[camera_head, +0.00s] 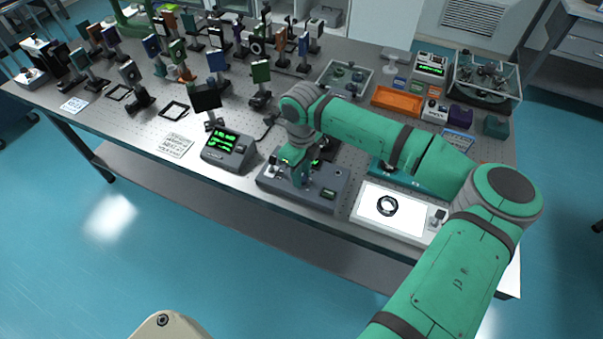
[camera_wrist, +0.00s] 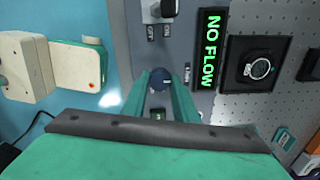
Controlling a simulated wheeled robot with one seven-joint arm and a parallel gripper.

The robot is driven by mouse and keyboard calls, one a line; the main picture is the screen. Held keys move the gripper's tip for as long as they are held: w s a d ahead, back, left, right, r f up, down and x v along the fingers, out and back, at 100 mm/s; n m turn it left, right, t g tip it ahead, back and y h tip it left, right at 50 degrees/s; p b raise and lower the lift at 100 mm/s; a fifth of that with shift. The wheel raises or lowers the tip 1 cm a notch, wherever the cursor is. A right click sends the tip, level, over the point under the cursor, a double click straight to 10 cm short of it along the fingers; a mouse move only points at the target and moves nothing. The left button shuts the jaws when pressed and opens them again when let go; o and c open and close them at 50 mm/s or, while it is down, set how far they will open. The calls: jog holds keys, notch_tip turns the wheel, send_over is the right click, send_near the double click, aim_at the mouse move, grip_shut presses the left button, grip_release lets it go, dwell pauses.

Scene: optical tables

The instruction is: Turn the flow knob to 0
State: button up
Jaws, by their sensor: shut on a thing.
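The grey control box (camera_head: 325,200) sits near the front edge of the optical table. In the wrist view its grey panel (camera_wrist: 190,20) carries a round dark blue knob (camera_wrist: 161,78), which I take to be the flow knob. My gripper (camera_wrist: 163,76) is shut on this knob, with one green finger on each side. A black display (camera_wrist: 209,50) on the right reads "NO FLOW" in green letters. In the head view my gripper (camera_head: 300,176) is over the box and hides the knob.
Another knob or switch (camera_wrist: 158,11) is on the panel, beyond my gripper. A dark box with a green-lit screen (camera_head: 229,150) stands left of the control box. A white panel with a black ring (camera_head: 387,206) lies right. Several optical mounts crowd the table's left half.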

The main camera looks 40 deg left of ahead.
dwell(0.3)
jog(key=o, duration=1.1)
jog(key=shift+c, duration=0.2)
notch_tip(320, 180, up, 11)
jog(key=shift+f, duration=0.1)
